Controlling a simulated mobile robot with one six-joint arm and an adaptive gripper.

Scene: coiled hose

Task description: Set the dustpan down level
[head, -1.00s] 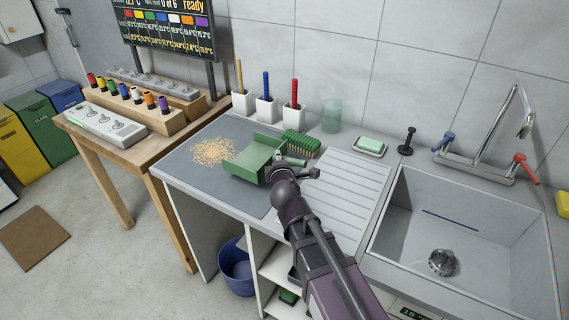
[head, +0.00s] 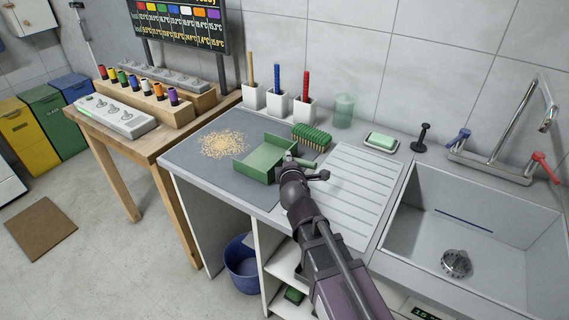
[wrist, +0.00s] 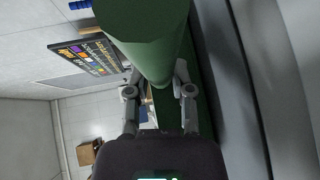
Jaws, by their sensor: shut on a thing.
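The green dustpan (head: 262,160) is over the dark grey mat on the counter, its open side facing the tan crumbs (head: 225,144). It looks close to level; I cannot tell whether its underside touches the mat. My gripper (head: 291,161) is at the pan's right side, shut on its handle. The handle is mostly hidden by my gripper in the head view.
A green-bristled brush (head: 311,137) lies just behind my gripper. White cups (head: 279,107) with coloured handles and a green glass (head: 344,110) stand along the wall. The ribbed drainboard (head: 345,195) and sink (head: 470,230) are to the right. The mat's front left is clear.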

